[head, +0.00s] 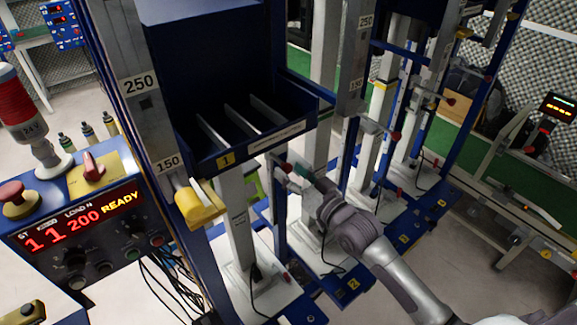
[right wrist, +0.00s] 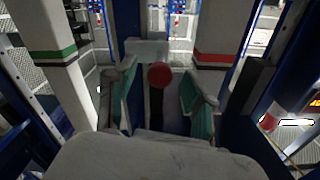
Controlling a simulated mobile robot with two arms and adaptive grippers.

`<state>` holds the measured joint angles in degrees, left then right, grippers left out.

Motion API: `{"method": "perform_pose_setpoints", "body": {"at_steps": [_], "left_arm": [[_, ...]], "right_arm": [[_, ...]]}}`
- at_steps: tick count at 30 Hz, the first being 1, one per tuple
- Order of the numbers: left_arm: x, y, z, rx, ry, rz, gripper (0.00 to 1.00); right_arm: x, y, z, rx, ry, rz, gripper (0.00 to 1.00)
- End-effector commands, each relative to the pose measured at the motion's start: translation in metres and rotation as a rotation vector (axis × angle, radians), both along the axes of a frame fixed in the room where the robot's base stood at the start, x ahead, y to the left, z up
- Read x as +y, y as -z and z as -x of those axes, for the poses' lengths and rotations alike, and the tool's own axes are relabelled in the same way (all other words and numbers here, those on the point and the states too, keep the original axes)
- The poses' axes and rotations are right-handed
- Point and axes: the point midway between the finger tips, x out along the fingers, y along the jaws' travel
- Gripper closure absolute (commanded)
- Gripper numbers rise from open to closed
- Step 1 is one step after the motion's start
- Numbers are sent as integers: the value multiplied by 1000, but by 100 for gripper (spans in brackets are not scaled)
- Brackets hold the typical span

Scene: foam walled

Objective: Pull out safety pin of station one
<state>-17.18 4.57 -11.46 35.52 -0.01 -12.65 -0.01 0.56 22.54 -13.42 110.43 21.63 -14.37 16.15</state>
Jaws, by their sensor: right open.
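Station one is the blue bin rack with a yellow "1" label (head: 227,160). A safety pin with a round red knob (head: 286,167) sits at its right post. In the right wrist view the red knob (right wrist: 160,76) on a dark stem stands between the teal finger pads, with a gap on both sides. My right gripper (head: 297,170) is open around or just in front of the knob; the exact depth is unclear. The pin's far end is hidden. My left gripper is not in view.
Several similar stations with red knobs, such as one (head: 396,136), run to the right. A control panel (head: 85,225) reading "READY" and a red-topped cylinder (head: 27,105) stand at left. A yellow block (head: 200,205) is on station one's left post.

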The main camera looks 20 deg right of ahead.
Motion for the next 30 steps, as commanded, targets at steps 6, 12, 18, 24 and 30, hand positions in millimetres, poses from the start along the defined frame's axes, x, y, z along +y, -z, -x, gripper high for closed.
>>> {"method": "perform_pose_setpoints", "body": {"at_steps": [6, 12, 18, 24, 30], "left_arm": [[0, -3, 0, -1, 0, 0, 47], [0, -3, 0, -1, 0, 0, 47], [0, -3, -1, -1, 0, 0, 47], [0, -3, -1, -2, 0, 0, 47], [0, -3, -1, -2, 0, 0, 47]], "right_arm": [[5, 0, -13, 0, 0, 1, 47], [5, 0, -13, -1, -1, 1, 47], [5, 0, -13, 0, -1, 0, 70], [5, 0, -13, 0, -1, 0, 100], [5, 0, -13, 0, -1, 0, 100]]}}
